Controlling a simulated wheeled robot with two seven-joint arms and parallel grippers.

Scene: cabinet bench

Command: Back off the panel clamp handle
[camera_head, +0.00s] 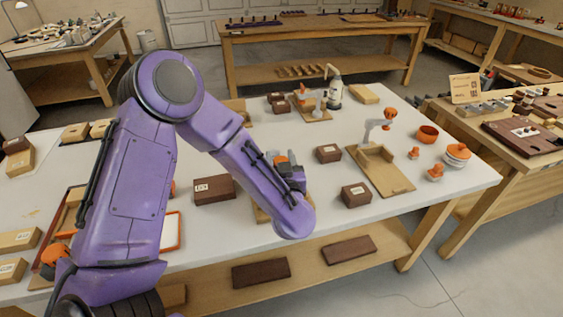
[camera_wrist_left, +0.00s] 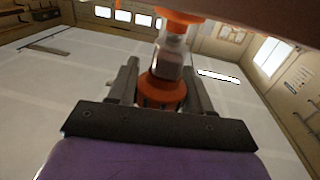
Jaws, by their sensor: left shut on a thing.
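The clamp handle (camera_wrist_left: 163,92) is an orange, ridged knob with a pale grey shaft and a second orange part (camera_wrist_left: 180,20) beyond it. My left gripper (camera_wrist_left: 160,68) has a dark finger on each side of the knob and is shut on it. In the head view my purple left forearm covers most of the clamp. Only a bit of orange and grey (camera_head: 281,162) shows beside the wrist, and the edge of a wooden board (camera_head: 261,214) shows below. My right gripper is in neither view.
Dark brown blocks (camera_head: 214,190) (camera_head: 356,195) stand on either side on the white bench. Another grey and orange clamp (camera_head: 382,122) stands on a wooden board (camera_head: 395,182) to the right.

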